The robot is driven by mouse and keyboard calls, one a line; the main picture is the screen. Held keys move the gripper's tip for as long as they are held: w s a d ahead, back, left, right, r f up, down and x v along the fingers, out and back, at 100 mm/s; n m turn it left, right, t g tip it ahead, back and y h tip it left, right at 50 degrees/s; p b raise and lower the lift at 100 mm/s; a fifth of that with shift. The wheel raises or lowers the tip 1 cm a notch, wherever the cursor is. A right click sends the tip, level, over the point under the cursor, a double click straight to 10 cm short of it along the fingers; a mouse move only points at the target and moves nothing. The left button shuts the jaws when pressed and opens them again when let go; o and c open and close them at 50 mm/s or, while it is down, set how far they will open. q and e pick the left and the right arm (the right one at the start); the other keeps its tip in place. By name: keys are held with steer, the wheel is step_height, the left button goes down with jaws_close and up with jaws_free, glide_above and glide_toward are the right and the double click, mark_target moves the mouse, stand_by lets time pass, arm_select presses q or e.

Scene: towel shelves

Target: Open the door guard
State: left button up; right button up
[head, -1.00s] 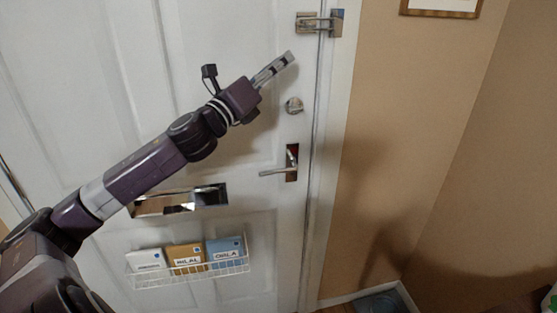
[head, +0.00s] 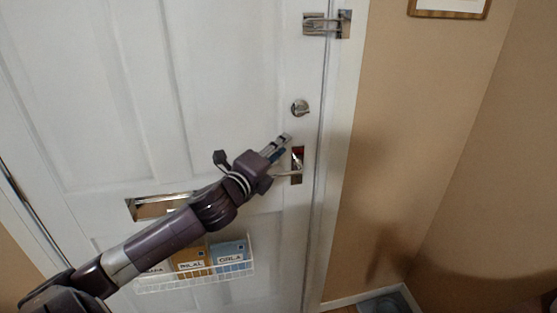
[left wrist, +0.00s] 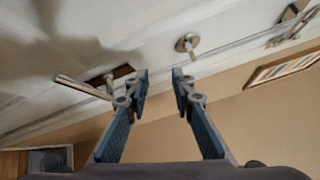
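The metal door guard (head: 327,24) is at the top of the head view. It spans the gap between the white door (head: 240,60) and the frame, and its bar lies across. It also shows at the upper right of the left wrist view (left wrist: 292,22). My left gripper (head: 286,139) is well below the guard, beside the lever handle (head: 288,172) and under the round deadbolt (head: 300,107). In the left wrist view its two fingers (left wrist: 160,76) are apart with nothing between them. My right gripper is not in view.
A mail slot (head: 155,206) and a wire rack (head: 195,277) with labelled packets are on the lower door, partly behind my left arm. A picture frame (head: 449,8) hangs on the tan wall at right. A grey tray (head: 385,302) is on the floor.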

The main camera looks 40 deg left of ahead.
arm_select(q)
steer(key=shift+s+d+f+n+g, duration=0.15)
steer(key=shift+f+n, duration=0.25)
steer(key=shift+f, duration=0.6)
steer(key=shift+w+a+f+n+g, duration=0.1)
steer(key=shift+f+n+g, duration=0.25)
steer(key=shift+f, duration=0.6)
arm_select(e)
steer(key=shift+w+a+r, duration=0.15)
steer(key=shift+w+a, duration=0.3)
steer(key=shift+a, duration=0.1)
